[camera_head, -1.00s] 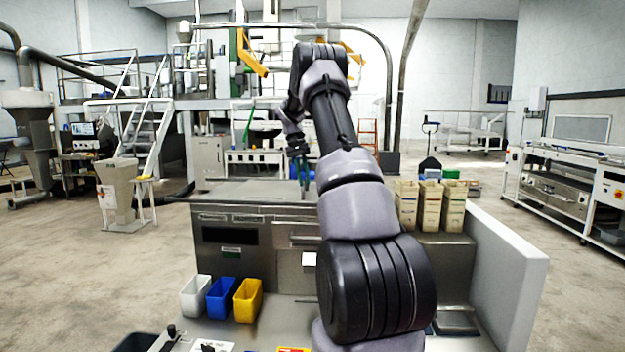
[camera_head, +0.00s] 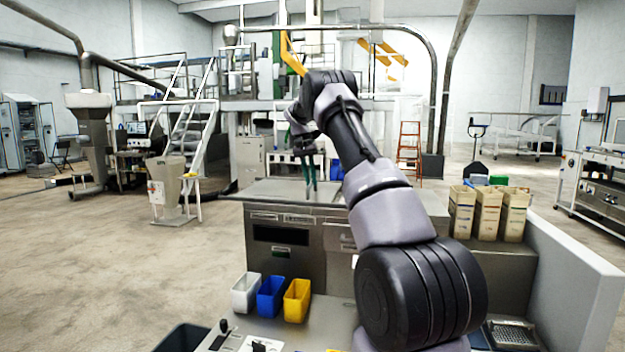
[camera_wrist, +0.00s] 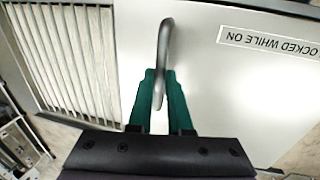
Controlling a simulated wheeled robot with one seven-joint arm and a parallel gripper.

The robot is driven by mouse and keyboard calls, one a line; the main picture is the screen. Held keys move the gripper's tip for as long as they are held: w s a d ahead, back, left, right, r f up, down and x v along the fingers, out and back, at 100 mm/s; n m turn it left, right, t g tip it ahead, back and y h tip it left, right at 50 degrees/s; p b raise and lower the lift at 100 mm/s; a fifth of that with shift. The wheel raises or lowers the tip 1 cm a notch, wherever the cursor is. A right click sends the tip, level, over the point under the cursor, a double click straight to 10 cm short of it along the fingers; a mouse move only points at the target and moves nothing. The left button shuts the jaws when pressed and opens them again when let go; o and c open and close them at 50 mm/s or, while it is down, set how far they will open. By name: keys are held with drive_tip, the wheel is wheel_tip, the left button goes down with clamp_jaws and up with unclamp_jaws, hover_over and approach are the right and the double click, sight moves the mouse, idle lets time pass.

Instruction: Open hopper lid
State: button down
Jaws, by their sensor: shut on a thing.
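In the wrist view, a light flat panel (camera_wrist: 215,85), seemingly the lid, fills much of the picture. A grey bar handle (camera_wrist: 165,45) stands on it. My gripper (camera_wrist: 160,85) has its green fingers shut on the handle's near end. An upside-down label (camera_wrist: 268,42) on the panel ends in "LOCKED WHILE ON". In the head view, my gripper (camera_head: 308,180) points down over the steel machine top (camera_head: 265,190), near its far side. The handle cannot be made out there, and I cannot tell whether the lid is raised.
Tan cartons (camera_head: 487,212) stand on the machine's right end beside a pale side wall (camera_head: 575,260). White, blue and yellow bins (camera_head: 271,297) sit at the front. A ribbed grille (camera_wrist: 70,50) lies left in the wrist view. Floor at the left is open.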

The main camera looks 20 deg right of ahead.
drive_tip(key=c, duration=0.8)
unclamp_jaws()
drive_tip(key=shift+c, duration=0.2)
wheel_tip(320, 180, up, 11)
drive_tip(key=w+a, duration=0.1)
drive_tip(key=shift+w+a+f, duration=0.15)
drive_tip(key=shift+a+f, duration=0.05)
drive_tip(key=shift+a, duration=0.2)
